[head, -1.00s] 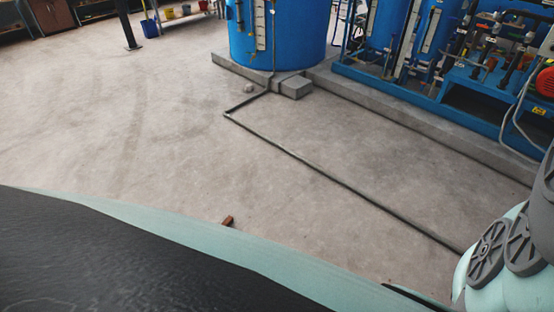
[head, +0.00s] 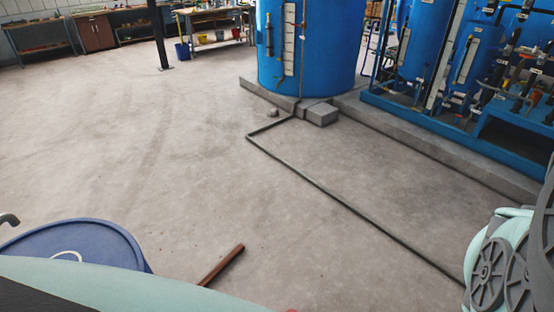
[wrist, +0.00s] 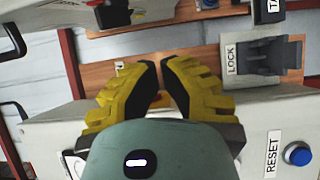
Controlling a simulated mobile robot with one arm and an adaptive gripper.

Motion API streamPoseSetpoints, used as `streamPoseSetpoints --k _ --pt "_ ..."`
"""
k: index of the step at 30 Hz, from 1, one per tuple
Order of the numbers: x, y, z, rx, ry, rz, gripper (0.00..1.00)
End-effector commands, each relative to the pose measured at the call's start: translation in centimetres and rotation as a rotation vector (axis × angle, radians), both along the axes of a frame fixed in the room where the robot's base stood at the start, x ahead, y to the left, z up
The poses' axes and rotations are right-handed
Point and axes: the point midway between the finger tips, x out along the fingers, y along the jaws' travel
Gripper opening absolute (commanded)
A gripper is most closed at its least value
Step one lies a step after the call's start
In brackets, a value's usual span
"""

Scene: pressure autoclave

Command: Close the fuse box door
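My gripper (wrist: 159,68) shows in the wrist view, with two yellow ribbed fingers and black inner pads. The fingertips come close together with a narrow gap; whether they are fully shut is unclear. No object is clearly held between them. Pale grey boxes lie around and behind the fingers: one at the left (wrist: 40,130) and one at the right (wrist: 262,112). I cannot tell which of these, if any, is the fuse box or its door. The head view does not show the gripper or a recognisable fuse box.
In the head view, a blue drum (head: 75,240), brown bar (head: 220,265), floor pipe (head: 340,199) and blue tank (head: 305,50) border open floor.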

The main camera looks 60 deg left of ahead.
Motion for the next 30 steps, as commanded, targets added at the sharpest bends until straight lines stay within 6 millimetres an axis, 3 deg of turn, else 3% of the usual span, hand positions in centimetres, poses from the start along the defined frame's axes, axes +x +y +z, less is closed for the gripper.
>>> streamPoseSetpoints --k 11,30 --pt "-3.8 -7.2 0.4 0.002 0.002 -0.011 0.0" --pt "-7.5 -6.2 0.1 0.001 0.002 -0.002 0.0"
